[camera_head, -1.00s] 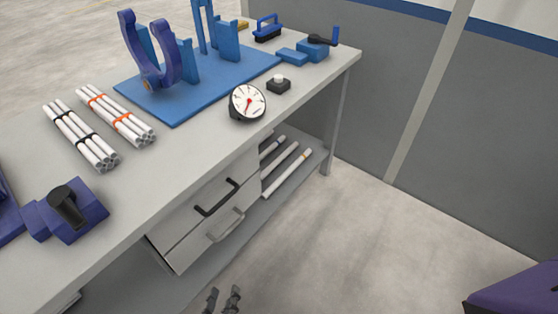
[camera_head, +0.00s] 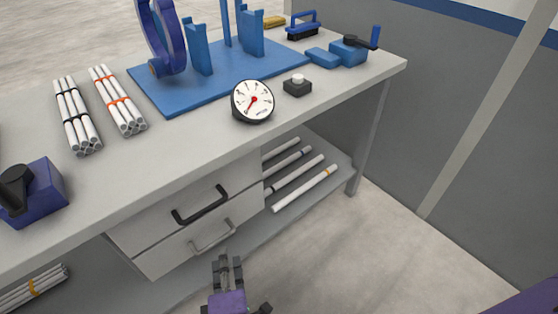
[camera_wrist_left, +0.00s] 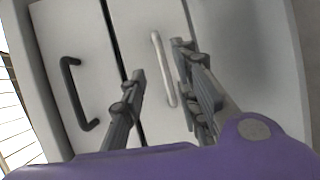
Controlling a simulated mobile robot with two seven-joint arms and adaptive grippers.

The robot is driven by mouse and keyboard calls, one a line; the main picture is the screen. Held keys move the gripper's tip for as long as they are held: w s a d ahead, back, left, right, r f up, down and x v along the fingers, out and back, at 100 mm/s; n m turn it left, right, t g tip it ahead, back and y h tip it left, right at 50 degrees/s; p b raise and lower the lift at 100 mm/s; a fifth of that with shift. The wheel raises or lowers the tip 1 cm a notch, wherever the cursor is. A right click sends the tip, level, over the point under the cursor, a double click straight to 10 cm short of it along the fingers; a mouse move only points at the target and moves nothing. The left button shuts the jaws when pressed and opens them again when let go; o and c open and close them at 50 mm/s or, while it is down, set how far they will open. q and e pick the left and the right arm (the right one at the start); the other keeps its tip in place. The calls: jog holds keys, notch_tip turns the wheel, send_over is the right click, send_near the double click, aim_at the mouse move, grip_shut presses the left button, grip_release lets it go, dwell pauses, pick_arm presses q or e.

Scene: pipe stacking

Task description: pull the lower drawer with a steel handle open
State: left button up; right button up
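The lower drawer (camera_head: 170,254) is shut under the workbench, with a steel handle (camera_head: 212,236) on its front. The handle also shows in the left wrist view (camera_wrist_left: 163,70). My left gripper (camera_head: 228,262) is open and empty, just in front of and below the steel handle in the head view. In the left wrist view its two fingers (camera_wrist_left: 160,78) appear on either side of the handle, with gaps showing. I cannot tell how far the fingertips are from the drawer front. My right gripper is not in view.
The upper drawer (camera_head: 150,225), with a black handle (camera_head: 200,204), is shut directly above. White pipes (camera_head: 305,188) lie on the shelf to the right. A gauge (camera_head: 252,101) and pipe bundles (camera_head: 77,115) are on the bench top (camera_head: 180,150). The floor in front is clear.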

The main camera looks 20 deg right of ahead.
aim_at(216, 241)
pick_arm(q)
jog(key=shift+n+y, duration=0.4)
jog(key=shift+n, duration=0.4)
jog(key=x, duration=0.2)
jog(key=a+x, duration=0.1)
jog(key=x, duration=0.2)
jog(key=b+x, duration=0.1)
jog(key=x, duration=0.2)
jog(key=shift+a+f, duration=0.1)
jog(key=shift+a, duration=0.15)
grip_shut()
